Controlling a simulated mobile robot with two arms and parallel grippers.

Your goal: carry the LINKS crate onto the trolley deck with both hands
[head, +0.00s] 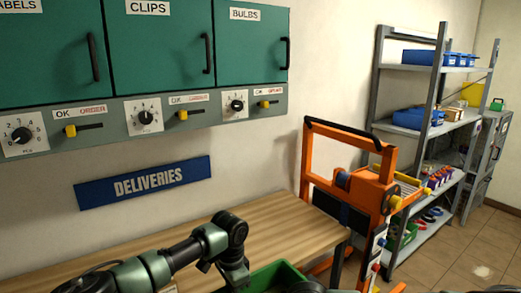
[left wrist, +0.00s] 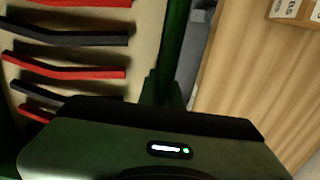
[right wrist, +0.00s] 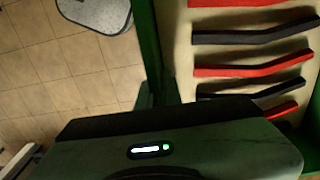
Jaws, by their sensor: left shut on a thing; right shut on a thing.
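The green crate (head: 278,278) shows only in part at the bottom of the head view, by the bench's front edge. Red and black link bars lie inside it in both wrist views. My left gripper (left wrist: 166,92) is shut on one green wall (left wrist: 178,45). My right gripper (right wrist: 158,92) is shut on the opposite green wall (right wrist: 146,42); in the head view it is mostly cut off. The crate's label is not visible. The orange trolley (head: 350,190) stands to the right of the bench; I cannot make out its deck clearly.
The wooden bench (head: 275,222) runs along the wall beneath the DELIVERIES sign (head: 143,183). Small labelled boxes (left wrist: 292,10) sit on it. Metal shelving (head: 432,130) stands behind the trolley. Tiled floor (head: 455,250) at the right is open.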

